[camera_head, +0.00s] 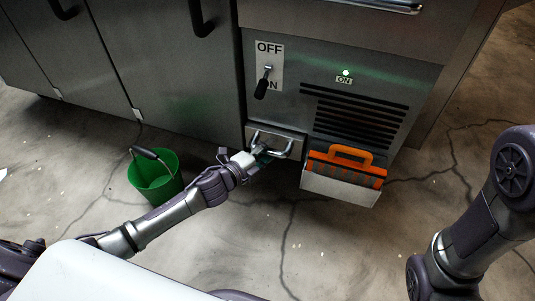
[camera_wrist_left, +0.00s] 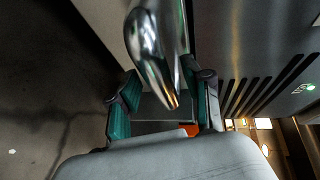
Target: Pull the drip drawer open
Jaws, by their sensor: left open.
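The drip drawer (camera_head: 289,133) is a small metal front low on the steel griddle unit, with a curved metal bar handle (camera_head: 291,149). The drawer looks flush or nearly so with the panel. My left gripper (camera_head: 262,157) is at the handle's lower left part, partly hiding it. In the left wrist view, the shiny handle (camera_wrist_left: 150,45) comes down between the two teal-padded fingers of the gripper (camera_wrist_left: 162,95). The fingers stand apart; I cannot tell whether either touches the handle. My right arm shows at the right, but its gripper is out of view.
An orange-handled tool (camera_head: 350,154) sits in a pale holder (camera_head: 335,188) just right of the drawer. A lever switch (camera_head: 263,83) is above the drawer. A green bucket (camera_head: 157,178) stands on the floor left of my arm. The floor in front is clear.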

